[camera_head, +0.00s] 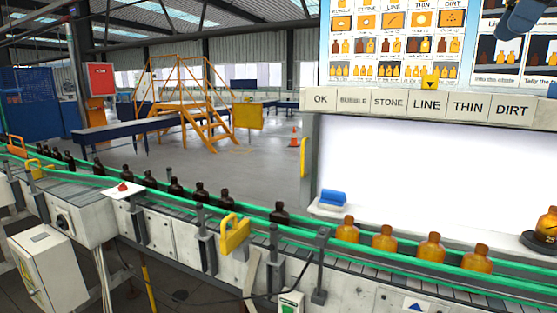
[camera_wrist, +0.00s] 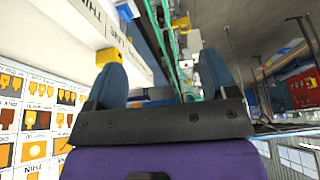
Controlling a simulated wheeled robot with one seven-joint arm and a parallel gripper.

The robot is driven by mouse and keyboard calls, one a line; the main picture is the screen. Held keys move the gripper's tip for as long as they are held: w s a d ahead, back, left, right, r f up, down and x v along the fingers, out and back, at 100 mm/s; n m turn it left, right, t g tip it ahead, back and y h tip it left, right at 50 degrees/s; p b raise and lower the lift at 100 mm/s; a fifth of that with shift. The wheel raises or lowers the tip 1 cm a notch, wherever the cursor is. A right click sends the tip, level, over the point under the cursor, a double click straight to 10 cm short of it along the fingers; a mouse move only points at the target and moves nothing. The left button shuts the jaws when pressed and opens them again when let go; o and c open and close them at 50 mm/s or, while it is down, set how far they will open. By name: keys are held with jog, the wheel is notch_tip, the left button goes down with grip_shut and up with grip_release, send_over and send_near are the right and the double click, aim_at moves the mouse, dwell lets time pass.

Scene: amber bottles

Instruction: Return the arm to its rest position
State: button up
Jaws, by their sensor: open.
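My gripper (camera_wrist: 162,68) shows in the wrist view with its two blue fingers spread apart and nothing between them. It is raised and tilted, with the sign board to its left and the conveyor line beyond it. In the head view only a dark blue part, apparently of my arm, shows at the top right corner. Several amber bottles (camera_head: 430,248) stand upright on the conveyor (camera_head: 350,262) before a bright white panel (camera_head: 420,180). Another amber bottle (camera_head: 547,226) stands on a black round base (camera_head: 540,243) at the right edge. My gripper touches none of them.
Green rails (camera_head: 140,195) line the conveyor, with several dark bottles (camera_head: 200,193) on its left part. A blue block (camera_head: 333,197) lies on a ledge by the panel. A label strip (camera_head: 427,103) and picture boards (camera_head: 395,45) stand above. Yellow steps (camera_head: 185,100) stand behind.

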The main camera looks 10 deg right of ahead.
jog(key=s+a+f+m+t+h, duration=0.1)
jog(key=s+a+f+m, duration=0.2)
jog(key=f, duration=0.6)
jog(key=s+a+f+m+t+h, duration=0.1)
jog(key=s+a+f+m, duration=0.3)
jog(key=s+a+f, duration=0.3)
jog(key=s+a+f+m+h, duration=0.1)
jog(key=s+a+f+m, duration=0.2)
jog(key=f, duration=1)
jog(key=s+a, duration=0.2)
jog(key=a, duration=0.3)
jog(key=shift+s+m+t+h, duration=0.2)
jog(key=shift+m+t+h, duration=0.1)
jog(key=shift+m+t, duration=0.1)
